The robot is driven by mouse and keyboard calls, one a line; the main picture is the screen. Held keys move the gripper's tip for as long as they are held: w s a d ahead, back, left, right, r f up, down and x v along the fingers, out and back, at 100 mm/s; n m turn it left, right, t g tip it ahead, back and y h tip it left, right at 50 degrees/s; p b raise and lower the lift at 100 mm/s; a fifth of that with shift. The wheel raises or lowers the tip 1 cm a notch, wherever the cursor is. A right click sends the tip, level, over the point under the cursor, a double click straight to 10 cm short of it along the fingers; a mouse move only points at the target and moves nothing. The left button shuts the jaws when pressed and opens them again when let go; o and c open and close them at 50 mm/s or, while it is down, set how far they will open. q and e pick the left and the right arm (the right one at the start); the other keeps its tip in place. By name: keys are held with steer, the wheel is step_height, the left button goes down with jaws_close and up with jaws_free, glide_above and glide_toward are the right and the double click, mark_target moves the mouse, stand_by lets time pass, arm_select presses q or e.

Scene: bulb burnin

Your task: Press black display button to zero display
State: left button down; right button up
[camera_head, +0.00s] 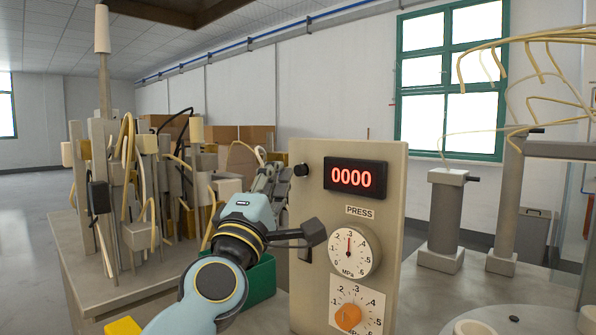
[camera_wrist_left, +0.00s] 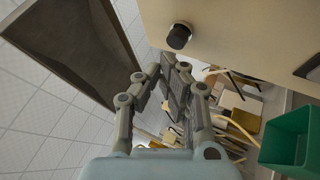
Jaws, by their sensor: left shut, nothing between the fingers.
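A beige panel (camera_head: 390,215) stands upright in the middle of the head view. Its display (camera_head: 355,178) shows 0000 in red digits. The black button (camera_head: 301,170) sticks out at the panel's upper left, beside the display. My left gripper (camera_head: 272,172) is just left of the button in the head view, partly hidden behind its own wrist. In the left wrist view, the black button (camera_wrist_left: 179,36) sits on the panel face beyond the fingertips of my left gripper (camera_wrist_left: 176,68). The fingers are shut and empty, with a visible gap to the button. My right gripper is out of view.
Below the display are a pressure gauge (camera_head: 355,248) and a dial with an orange knob (camera_head: 348,317). A green bin (camera_head: 262,283) stands behind my left arm. A cluttered rack with cables (camera_head: 125,190) is at left. Grey posts (camera_head: 446,215) stand at right.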

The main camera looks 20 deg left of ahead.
arm_select(q)
steer(key=s, duration=0.1)
steer(key=s+a, duration=0.1)
steer(key=s, duration=0.1)
steer(key=s+p, duration=0.1)
steer(key=shift+s+a, duration=0.35)
steer(key=shift+s, duration=0.05)
stand_by(0.6)
